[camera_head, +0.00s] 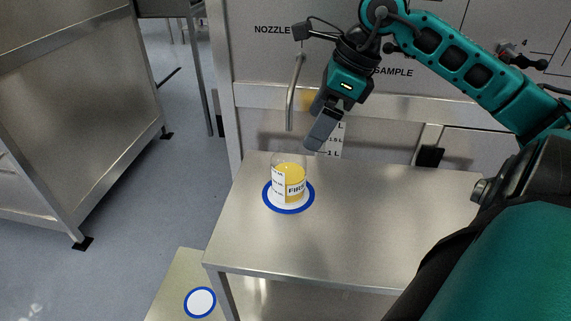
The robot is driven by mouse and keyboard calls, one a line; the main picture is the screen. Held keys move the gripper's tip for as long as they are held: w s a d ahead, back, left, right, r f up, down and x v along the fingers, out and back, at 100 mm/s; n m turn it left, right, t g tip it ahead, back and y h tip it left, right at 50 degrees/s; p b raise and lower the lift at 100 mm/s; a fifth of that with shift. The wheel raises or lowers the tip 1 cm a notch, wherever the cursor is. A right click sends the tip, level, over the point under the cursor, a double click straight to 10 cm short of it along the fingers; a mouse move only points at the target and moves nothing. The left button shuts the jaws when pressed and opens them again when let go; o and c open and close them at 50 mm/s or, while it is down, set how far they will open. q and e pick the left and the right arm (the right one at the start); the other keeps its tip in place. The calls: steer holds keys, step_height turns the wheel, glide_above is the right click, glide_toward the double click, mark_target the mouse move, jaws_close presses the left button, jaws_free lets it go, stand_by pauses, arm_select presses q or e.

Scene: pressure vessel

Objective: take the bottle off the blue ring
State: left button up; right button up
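The bottle (289,181) is clear, with yellow liquid and a white label reading "FIRS". It stands upright on the white disc inside the blue ring (268,204) on the steel table. My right gripper (318,143) comes in from the right. Its grey fingers point down, above and slightly right of the bottle and apart from it. I see the fingers nearly side-on, so their gap does not show. My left gripper is out of view.
A bent metal nozzle pipe (293,92) hangs above the bottle, close to my gripper. The steel table (345,230) is clear right of the ring. A second blue ring (200,302) lies empty on a lower surface. A steel bench (75,110) stands left.

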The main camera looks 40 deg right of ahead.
mark_target(298, 144)
steer(key=x, duration=0.4)
steer(key=shift+w+a+f, duration=0.2)
steer(key=shift+w+f, duration=0.2)
steer(key=shift+f, duration=0.15)
steer(key=shift+w+a+f, duration=0.15)
steer(key=shift+w+f, duration=0.3)
steer(key=shift+f, duration=0.05)
steer(key=shift+x, duration=1.35)
steer(key=c, duration=1.5)
